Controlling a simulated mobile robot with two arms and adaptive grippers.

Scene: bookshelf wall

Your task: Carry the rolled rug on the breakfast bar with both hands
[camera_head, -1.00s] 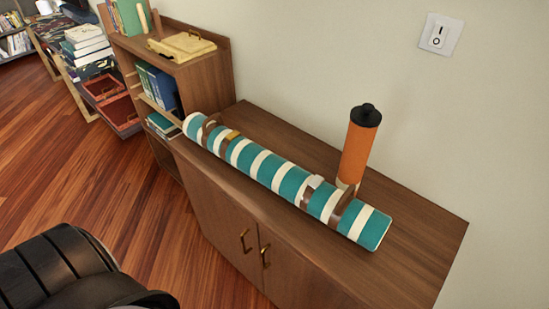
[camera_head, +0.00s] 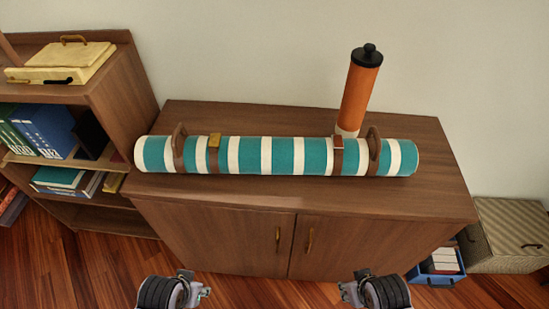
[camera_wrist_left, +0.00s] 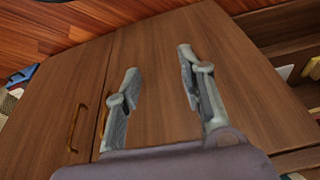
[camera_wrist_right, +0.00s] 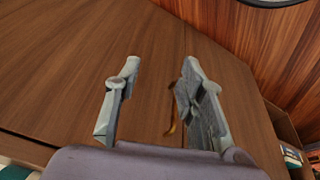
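The rolled rug (camera_head: 280,155) has teal and white stripes and lies lengthwise along the top of the wooden cabinet (camera_head: 300,197). Brown straps with upright loop handles ring it near its left end (camera_head: 178,150) and right end (camera_head: 373,148). My left gripper (camera_head: 208,291) is low in front of the cabinet, and its fingers (camera_wrist_left: 158,70) are apart and empty before the cabinet doors. My right gripper (camera_head: 343,288) is at a similar height farther right, with its fingers (camera_wrist_right: 160,75) also apart and empty. Both are clear of the rug.
An orange cylinder with a black top (camera_head: 360,90) stands behind the rug's right part. A bookshelf (camera_head: 120,90) adjoins the cabinet's left side. A blue bin (camera_head: 435,278) and a woven box (camera_head: 508,235) stand to the right. The cabinet doors have brass handles (camera_head: 309,240).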

